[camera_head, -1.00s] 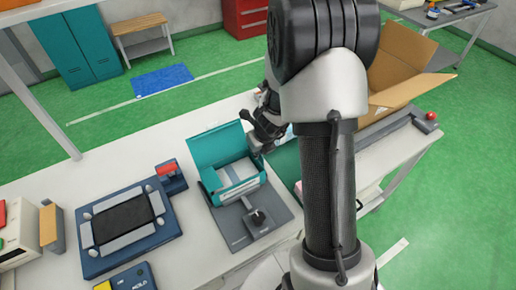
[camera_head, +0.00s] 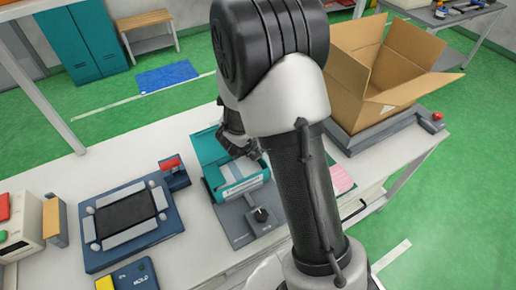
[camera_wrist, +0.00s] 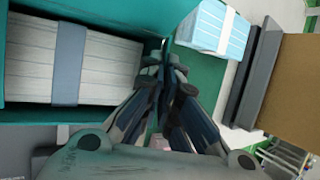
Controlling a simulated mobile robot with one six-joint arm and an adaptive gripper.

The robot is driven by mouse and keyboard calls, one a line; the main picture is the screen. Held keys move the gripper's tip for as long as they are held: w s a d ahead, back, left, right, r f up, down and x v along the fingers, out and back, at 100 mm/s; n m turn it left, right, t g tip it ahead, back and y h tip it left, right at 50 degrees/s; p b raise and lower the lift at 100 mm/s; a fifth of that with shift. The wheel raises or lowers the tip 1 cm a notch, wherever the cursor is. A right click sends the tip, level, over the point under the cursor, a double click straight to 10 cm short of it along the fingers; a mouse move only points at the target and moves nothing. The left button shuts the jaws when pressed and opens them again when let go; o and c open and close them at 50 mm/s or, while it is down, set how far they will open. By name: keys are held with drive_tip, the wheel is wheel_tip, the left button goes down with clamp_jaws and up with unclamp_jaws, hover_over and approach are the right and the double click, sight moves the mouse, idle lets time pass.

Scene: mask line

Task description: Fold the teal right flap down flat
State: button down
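The teal box (camera_head: 240,188) sits on a grey base plate, with a tall teal panel (camera_head: 208,147) standing at its back left. In the wrist view, the box holds a white stack (camera_wrist: 100,60) with a grey band. A narrow teal edge (camera_wrist: 169,22), seemingly the right flap, shows at the box's right side; its full angle is unclear. My gripper (camera_head: 246,152) is over the box's right part, partly hidden by my arm. In the wrist view, its fingertips (camera_wrist: 166,75) are together beside the box's right edge. Nothing is visible between them; contact with the flap is unclear.
A light-blue banded stack (camera_wrist: 212,28) lies right of the box on a green mat (camera_wrist: 206,82). An open cardboard box (camera_head: 365,80) stands on a grey platform at the right. A blue tray fixture (camera_head: 128,222) is to the left.

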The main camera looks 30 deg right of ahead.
drive_tip(key=h+b, duration=0.1)
drive_tip(key=a+f+h+b, duration=0.1)
drive_tip(key=n+h+b, duration=0.1)
drive_tip(key=h, duration=0.1)
drive_tip(key=shift+a+f+t, duration=0.3)
drive_tip(key=shift+a+f, duration=0.05)
drive_tip(key=shift+a+f+n+t+h+b, duration=0.15)
drive_tip(key=shift+f+n+h+b, duration=0.1)
drive_tip(key=shift+h+b, duration=0.65)
drive_tip(key=shift+a+f+n+t+h+b, duration=0.15)
drive_tip(key=shift+n+h+b, duration=0.1)
drive_tip(key=shift+h+b, duration=0.6)
drive_tip(key=c, duration=2.3)
unclamp_jaws()
drive_tip(key=shift+r, duration=0.1)
drive_tip(key=o, duration=0.4)
drive_tip(key=v, duration=1.2)
